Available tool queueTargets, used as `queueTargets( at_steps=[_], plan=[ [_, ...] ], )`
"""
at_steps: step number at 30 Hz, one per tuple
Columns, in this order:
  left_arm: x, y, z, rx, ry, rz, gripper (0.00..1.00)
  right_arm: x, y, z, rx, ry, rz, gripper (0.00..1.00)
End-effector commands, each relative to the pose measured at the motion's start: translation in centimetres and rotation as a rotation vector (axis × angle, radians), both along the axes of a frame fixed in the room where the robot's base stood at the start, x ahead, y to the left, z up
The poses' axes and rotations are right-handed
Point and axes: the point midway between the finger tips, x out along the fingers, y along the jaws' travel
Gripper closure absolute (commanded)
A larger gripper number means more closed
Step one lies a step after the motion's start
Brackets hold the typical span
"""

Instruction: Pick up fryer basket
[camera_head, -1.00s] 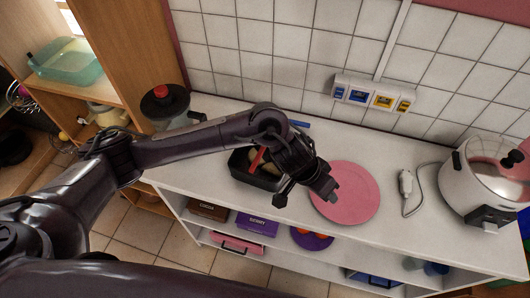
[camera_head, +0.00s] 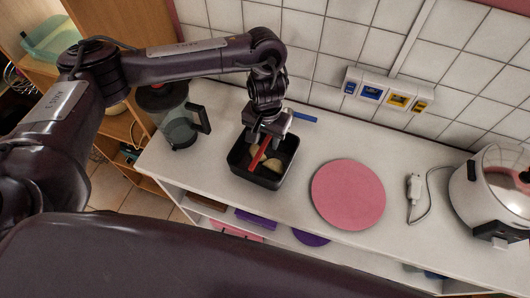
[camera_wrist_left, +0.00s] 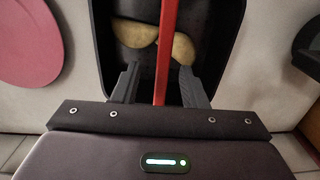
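The fryer basket (camera_head: 258,175) is a black, open-topped container with a red bar across it and tan, potato-like pieces inside. It rests on the white counter, and it also fills the top middle of the left wrist view (camera_wrist_left: 222,15). My left gripper (camera_head: 267,137) is over the back part of the basket, pointing down. In the left wrist view its two fingers (camera_wrist_left: 160,82) are spread apart, one on each side of the red bar (camera_wrist_left: 167,40). I see a gap between the bar and each finger. My right gripper is not in view.
A blender-like jug (camera_head: 180,130) stands left of the basket. A round pink board (camera_head: 347,194) lies to the right, then a white plug with cord (camera_head: 413,187) and a shiny pot (camera_head: 490,185). A blue strip (camera_head: 304,117) lies behind. The tiled wall bounds the counter.

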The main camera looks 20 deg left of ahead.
Motion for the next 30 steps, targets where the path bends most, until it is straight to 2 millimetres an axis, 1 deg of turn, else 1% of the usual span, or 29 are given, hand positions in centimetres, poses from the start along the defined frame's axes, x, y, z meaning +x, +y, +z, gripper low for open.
queueTargets(
  at_steps=[4,6,8,10,13,18,21,23,30],
  plan=[
    [-0.4,0.2,-1.6,-0.001,0.003,0.001,0.61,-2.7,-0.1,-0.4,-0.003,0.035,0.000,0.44],
    [-0.6,0.3,-2.6,-0.001,0.004,0.002,0.61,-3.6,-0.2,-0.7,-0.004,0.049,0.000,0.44],
    [-0.8,0.4,-3.4,-0.001,0.004,0.001,0.61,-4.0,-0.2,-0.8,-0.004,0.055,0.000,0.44],
    [-0.8,0.4,-4.5,-0.002,0.002,0.001,0.61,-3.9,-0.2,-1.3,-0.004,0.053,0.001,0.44],
    [-0.8,0.4,-5.3,-0.001,0.000,0.000,0.61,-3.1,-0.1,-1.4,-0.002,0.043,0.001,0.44],
    [-0.6,0.4,-5.4,-0.001,-0.002,-0.001,0.61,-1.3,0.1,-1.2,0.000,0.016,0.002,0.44],
    [-0.7,0.4,-5.4,-0.001,-0.002,-0.002,0.61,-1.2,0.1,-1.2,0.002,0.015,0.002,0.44],
    [-0.7,0.4,-5.4,-0.001,-0.002,-0.002,0.67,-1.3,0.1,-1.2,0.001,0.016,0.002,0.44],
    [-0.7,0.4,-5.4,-0.001,-0.002,-0.001,0.99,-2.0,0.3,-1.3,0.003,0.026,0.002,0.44]
  ],
)
